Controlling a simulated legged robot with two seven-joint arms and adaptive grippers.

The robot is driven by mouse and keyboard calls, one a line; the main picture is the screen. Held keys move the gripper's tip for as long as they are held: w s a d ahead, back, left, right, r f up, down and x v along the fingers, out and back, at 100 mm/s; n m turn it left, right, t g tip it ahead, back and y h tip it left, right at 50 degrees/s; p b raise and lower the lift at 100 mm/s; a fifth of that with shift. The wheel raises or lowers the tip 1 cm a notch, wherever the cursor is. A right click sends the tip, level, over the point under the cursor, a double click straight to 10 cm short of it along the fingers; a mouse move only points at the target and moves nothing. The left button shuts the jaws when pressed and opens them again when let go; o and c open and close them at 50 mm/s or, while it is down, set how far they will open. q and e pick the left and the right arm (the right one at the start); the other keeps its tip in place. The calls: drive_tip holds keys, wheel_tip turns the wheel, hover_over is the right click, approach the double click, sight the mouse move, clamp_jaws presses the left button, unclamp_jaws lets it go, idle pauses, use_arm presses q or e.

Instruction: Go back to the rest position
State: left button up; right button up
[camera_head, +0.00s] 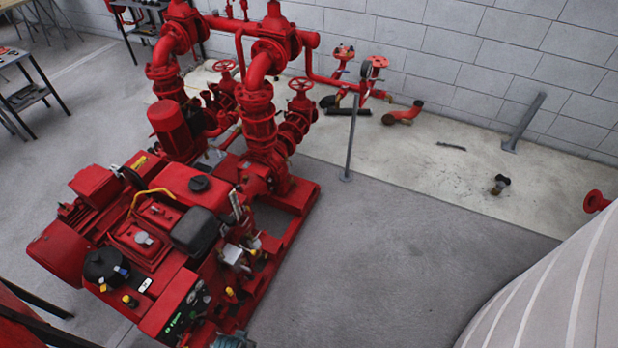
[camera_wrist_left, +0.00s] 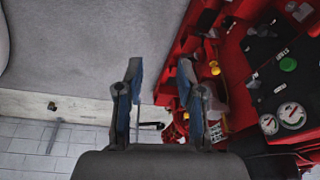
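The red fire pumpset (camera_head: 185,225) stands on the floor at left and centre in the head view, with an engine, pipes and valves. In the left wrist view its control panel (camera_wrist_left: 275,105) shows at right, with a green button (camera_wrist_left: 288,64) and two white gauges (camera_wrist_left: 291,115). My left gripper (camera_wrist_left: 160,68) is open and nothing shows between its fingers. It appears beside the pumpset, with the right finger overlapping the red parts in view; I cannot tell the distance.
A large pale ribbed curved body (camera_head: 560,295) fills the lower right corner. A loose red elbow pipe (camera_head: 403,114) lies near the block wall (camera_head: 470,50). Black-legged tables (camera_head: 28,93) stand at left. The grey floor (camera_head: 385,260) right of the pumpset is clear.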

use_arm(q)
drive_tip(key=s+f+g, duration=0.1)
drive_tip(key=s+f, duration=0.2)
drive_tip(key=f, duration=0.6)
drive_tip(key=s+f, duration=0.3)
drive_tip(key=f, duration=0.6)
drive_tip(key=s+a+f+g, duration=0.1)
drive_tip(key=s+a+f, duration=0.1)
drive_tip(key=s+f, duration=1)
drive_tip(key=s, duration=0.3)
drive_tip(key=shift+a, duration=0.4)
use_arm(e)
drive_tip(key=shift+s+a, duration=0.1)
use_arm(q)
drive_tip(key=shift+a, duration=0.1)
use_arm(e)
drive_tip(key=shift+a, duration=0.15)
